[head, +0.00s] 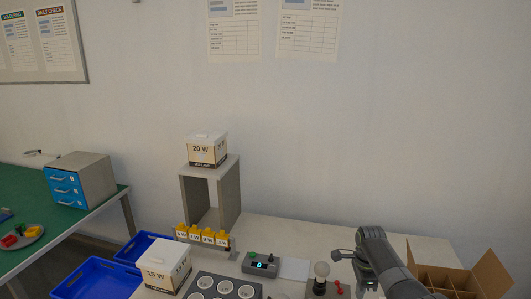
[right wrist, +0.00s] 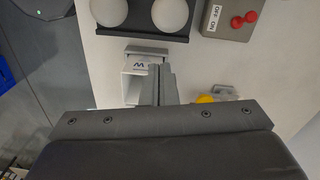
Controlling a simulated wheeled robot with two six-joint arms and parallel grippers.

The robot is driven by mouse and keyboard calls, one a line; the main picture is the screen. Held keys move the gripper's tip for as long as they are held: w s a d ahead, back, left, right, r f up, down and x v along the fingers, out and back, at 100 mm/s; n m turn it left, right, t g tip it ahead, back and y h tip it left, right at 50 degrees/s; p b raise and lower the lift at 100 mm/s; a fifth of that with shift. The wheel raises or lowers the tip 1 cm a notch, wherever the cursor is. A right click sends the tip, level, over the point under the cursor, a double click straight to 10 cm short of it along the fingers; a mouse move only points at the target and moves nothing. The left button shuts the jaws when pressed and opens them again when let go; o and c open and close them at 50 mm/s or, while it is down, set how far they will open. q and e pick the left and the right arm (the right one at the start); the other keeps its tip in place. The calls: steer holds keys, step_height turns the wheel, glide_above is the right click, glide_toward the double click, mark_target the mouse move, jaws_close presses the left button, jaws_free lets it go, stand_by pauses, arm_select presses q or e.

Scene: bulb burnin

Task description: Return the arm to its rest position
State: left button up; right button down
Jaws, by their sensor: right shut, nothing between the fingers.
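My right arm (head: 378,253) reaches in from the lower right in the head view, over the right part of the white bench. In the right wrist view my right gripper (right wrist: 161,84) is shut with nothing between its fingers. Its fingers lie in front of a small white carton (right wrist: 131,87) marked with a W; I cannot tell whether they touch it. My left gripper is not in view.
A bulb (head: 322,269) stands upright beside red switches (head: 339,288). An open divided cardboard box (head: 489,272) is right of my arm. A grey display box (head: 261,265), a tray of round cups (head: 223,288) and a 15 W box (head: 166,264) stand left.

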steer(key=s+d+f+n+t, duration=0.1)
steer(key=s+f+n, duration=0.4)
steer(key=s, duration=0.4)
steer(key=s+d+f+n+t, duration=0.1)
steer(key=s+f+n, duration=0.45)
steer(key=s, duration=0.35)
steer(key=s+r+n+t+h, duration=0.1)
steer(key=s+r+n, duration=0.4)
steer(key=s, duration=0.7)
steer(key=s+r+n+t+h, duration=0.1)
steer(key=s+r+n, duration=0.35)
steer(key=s, duration=0.85)
step_height(320, 180, down, 32)
steer(key=d+m+g+b, duration=0.1)
steer(key=d+m+b, duration=0.1)
steer(key=b, duration=0.6)
steer(key=s+f+b, duration=0.3)
steer(key=s+f, duration=0.4)
steer(key=f, duration=0.3)
steer(key=s+a+f+g+y+b, duration=0.1)
steer(key=s+f+b, duration=0.2)
steer(key=s+f, duration=0.5)
step_height(320, 180, down, 3)
steer(key=shift+a+f, duration=0.1)
steer(key=shift+a, duration=0.2)
